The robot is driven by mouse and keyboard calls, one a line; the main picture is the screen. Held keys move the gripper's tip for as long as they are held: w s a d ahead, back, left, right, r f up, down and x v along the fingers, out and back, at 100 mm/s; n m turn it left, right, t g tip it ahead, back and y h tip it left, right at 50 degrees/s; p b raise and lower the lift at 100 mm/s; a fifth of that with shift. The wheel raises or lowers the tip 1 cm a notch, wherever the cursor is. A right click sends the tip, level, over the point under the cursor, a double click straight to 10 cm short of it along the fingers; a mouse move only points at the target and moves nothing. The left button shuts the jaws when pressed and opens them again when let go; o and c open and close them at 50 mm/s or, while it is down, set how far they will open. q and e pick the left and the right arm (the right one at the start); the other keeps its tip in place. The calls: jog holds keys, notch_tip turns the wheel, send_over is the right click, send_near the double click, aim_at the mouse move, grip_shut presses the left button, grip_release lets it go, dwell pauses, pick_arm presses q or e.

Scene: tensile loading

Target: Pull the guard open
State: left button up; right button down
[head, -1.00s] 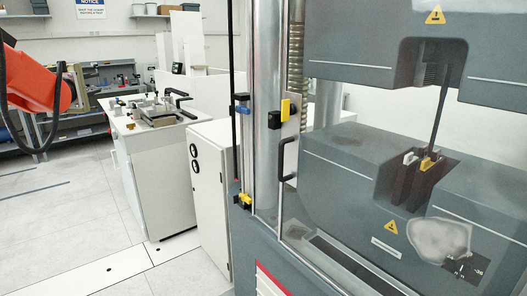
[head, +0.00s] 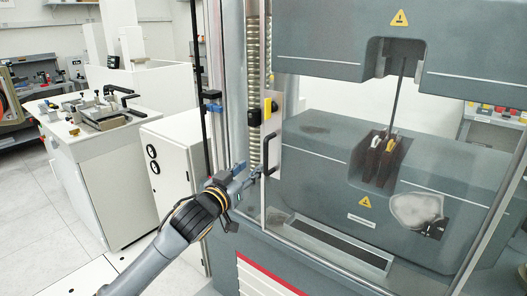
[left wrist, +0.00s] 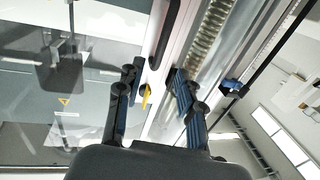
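The guard (head: 345,215) is a clear panel in a light metal frame across the front of the grey testing machine, and it looks shut. Its black upright handle (head: 268,152) is on the left frame edge. My left gripper (head: 253,174) is at the lower part of the handle in the head view. In the left wrist view the left gripper (left wrist: 152,85) has its two fingers spread apart, with the dark handle (left wrist: 169,30) ahead of the gap between them. I cannot tell whether they touch it. My right gripper is not in view.
A yellow and black latch block (head: 268,107) is above the handle. A white cabinet (head: 170,160) and a white bench with tools (head: 95,150) stand further left. Light floor is clear at the lower left.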

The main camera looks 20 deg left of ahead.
aim_at(265, 154)
pick_arm(q)
jog(key=w, duration=0.3)
jog(key=w+d+p, duration=0.1)
jog(key=w, duration=0.2)
jog(key=w+p, duration=0.1)
jog(key=w, duration=0.3)
jog(key=shift+d+r, duration=0.1)
jog(key=shift+d, duration=0.1)
jog(key=shift+w, duration=0.25)
jog(key=shift+w+p, duration=0.3)
jog(key=c, duration=0.7)
grip_shut()
